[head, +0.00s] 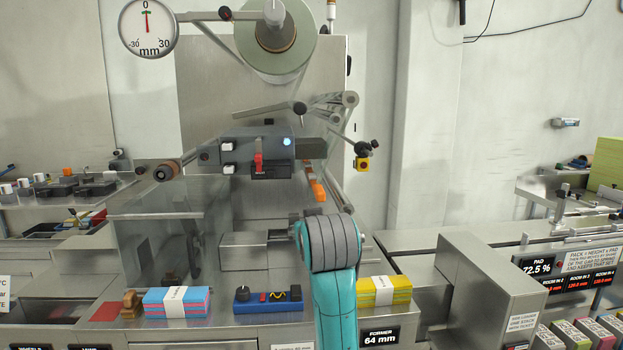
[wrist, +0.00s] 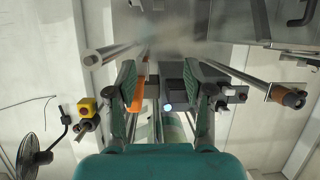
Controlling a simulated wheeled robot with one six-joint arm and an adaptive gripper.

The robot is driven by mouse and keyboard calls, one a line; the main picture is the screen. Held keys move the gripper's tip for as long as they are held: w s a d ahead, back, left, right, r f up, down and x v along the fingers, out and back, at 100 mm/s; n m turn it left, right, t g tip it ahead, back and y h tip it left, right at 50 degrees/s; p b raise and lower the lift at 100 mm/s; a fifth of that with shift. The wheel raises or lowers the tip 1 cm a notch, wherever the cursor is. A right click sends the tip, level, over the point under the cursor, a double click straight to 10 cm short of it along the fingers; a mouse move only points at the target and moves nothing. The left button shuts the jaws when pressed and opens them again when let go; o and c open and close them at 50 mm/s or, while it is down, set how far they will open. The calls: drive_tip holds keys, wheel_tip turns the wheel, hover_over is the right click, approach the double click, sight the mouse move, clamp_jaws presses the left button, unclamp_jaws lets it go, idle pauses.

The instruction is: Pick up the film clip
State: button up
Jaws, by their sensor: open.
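An orange piece (head: 317,190), which looks like the film clip, is at the machine's right side, below and right of the grey control box. In the wrist view the orange piece (wrist: 139,88) shows just inside my left-hand finger, partly hidden by it. I cannot tell how far beyond the fingers it is. My gripper (wrist: 160,75) is open, with nothing seen held between its fingers. In the head view my own arm hides the gripper.
The control box (head: 258,150) with a red switch and a yellow button box (head: 363,164) are near the orange piece. Metal rollers and rods surround it.

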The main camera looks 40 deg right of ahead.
drive_tip(key=m, duration=0.1)
approach(319, 189)
drive_tip(key=shift+g, duration=0.3)
drive_tip(key=x, duration=0.5)
drive_tip(key=shift+w+a, duration=0.15)
drive_tip(key=shift+w, duration=0.2)
drive_tip(key=shift+d+x, duration=0.25)
drive_tip(key=shift+x, duration=2.4)
drive_tip(key=shift+s+r, duration=0.1)
clamp_jaws()
